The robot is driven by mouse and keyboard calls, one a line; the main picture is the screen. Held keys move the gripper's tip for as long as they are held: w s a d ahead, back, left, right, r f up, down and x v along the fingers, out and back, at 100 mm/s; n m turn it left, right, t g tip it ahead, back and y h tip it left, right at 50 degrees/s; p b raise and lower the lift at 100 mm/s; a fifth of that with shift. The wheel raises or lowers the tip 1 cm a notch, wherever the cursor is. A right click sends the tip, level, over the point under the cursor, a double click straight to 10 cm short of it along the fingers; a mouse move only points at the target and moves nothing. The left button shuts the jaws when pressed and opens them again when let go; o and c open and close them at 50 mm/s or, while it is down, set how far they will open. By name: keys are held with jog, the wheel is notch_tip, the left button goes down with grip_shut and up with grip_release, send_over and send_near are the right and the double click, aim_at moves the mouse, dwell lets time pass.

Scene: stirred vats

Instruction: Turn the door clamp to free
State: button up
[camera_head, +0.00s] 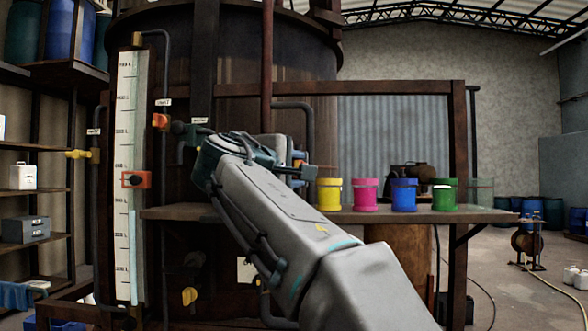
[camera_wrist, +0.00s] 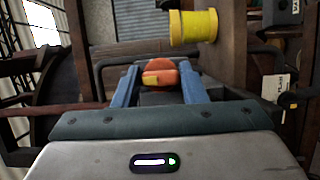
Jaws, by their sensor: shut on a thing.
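An orange-red knob (camera_wrist: 160,69) with a yellow tab sits between the two blue fingers of my gripper (camera_wrist: 160,78) in the wrist view. The fingers are shut on it from both sides. I cannot tell for sure whether this knob is the door clamp; no label on it is readable. In the head view my gripper (camera_head: 298,165) is at the front of the large dark vat (camera_head: 235,85), left of the cups, with a bit of orange showing beside its blue fingers. My arm hides part of the vat front below.
A shelf (camera_head: 480,215) holds yellow (camera_head: 329,195), pink (camera_head: 365,195), blue (camera_head: 404,195) and green (camera_head: 444,195) cups just right of my gripper. A gauge board (camera_head: 130,110) and an orange valve (camera_head: 160,121) are on the left. A dark frame post (camera_head: 457,130) stands at right.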

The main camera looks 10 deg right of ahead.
dwell(0.3)
jog(key=o, duration=1)
jog(key=b+v, duration=0.2)
jog(key=v, duration=1.1)
jog(key=shift+s+a, duration=0.25)
jog(key=shift+s, duration=0.1)
